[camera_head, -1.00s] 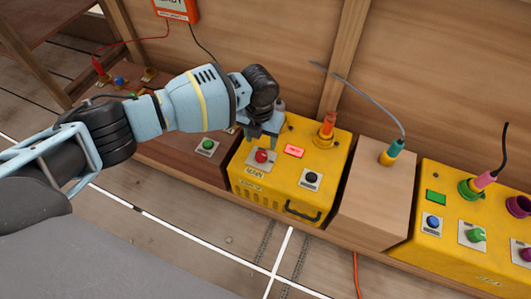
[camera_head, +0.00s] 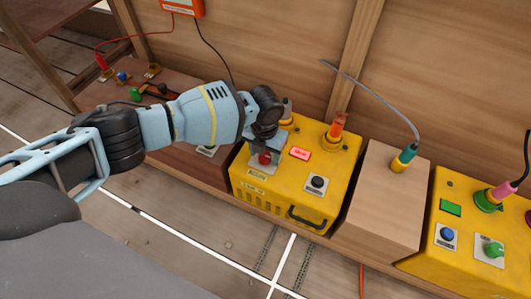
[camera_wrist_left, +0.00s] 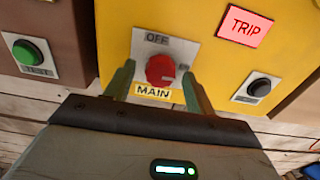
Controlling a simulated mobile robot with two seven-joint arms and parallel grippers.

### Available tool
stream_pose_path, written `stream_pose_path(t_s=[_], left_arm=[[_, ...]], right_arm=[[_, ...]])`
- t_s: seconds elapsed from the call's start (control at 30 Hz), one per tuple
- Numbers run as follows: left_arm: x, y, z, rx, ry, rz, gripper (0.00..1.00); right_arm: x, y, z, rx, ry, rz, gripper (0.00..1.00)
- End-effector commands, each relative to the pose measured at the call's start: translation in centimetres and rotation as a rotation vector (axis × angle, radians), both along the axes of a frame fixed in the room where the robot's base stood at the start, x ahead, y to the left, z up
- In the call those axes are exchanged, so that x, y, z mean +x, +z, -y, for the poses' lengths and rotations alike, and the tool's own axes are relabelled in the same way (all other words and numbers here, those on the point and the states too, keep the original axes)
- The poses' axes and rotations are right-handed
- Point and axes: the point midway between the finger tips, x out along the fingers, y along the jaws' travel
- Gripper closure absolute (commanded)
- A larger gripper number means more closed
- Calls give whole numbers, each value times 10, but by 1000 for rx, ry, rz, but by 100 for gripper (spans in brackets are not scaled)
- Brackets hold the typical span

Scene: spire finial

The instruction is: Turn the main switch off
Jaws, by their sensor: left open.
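The main switch is a red knob (camera_wrist_left: 160,70) on a grey plate (camera_wrist_left: 185,48) marked OFF at the top, with a yellow MAIN label (camera_wrist_left: 153,92) below. It sits on the yellow box (camera_head: 335,178); the knob also shows in the head view (camera_head: 265,158). My left gripper (camera_wrist_left: 157,80) is open, its two fingers on either side of the knob. I cannot tell whether they touch it. In the head view my left gripper (camera_head: 263,150) partly covers the switch plate. My right gripper is not in view.
A lit red TRIP lamp (camera_wrist_left: 246,27) and a black button (camera_wrist_left: 258,88) are to the right of the switch. A green TEST button (camera_wrist_left: 30,52) is on the brown box to the left. An orange plug (camera_head: 336,126) stands on the yellow box's back part.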

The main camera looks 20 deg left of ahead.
Motion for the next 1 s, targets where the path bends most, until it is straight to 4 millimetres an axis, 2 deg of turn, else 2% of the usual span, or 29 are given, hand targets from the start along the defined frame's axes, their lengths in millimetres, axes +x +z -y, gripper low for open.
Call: stream_pose_path(t_s=[0.27, 0.63, 1.0], left_arm=[[0, -1, 0, -1, 0, 1, 45], [0, -1, 0, 0, 0, 1, 90], [0, -1, 0, 0, 69, 1, 90]], right_arm=[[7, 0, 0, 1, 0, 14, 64], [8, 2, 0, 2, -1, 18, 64], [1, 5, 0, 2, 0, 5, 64]])
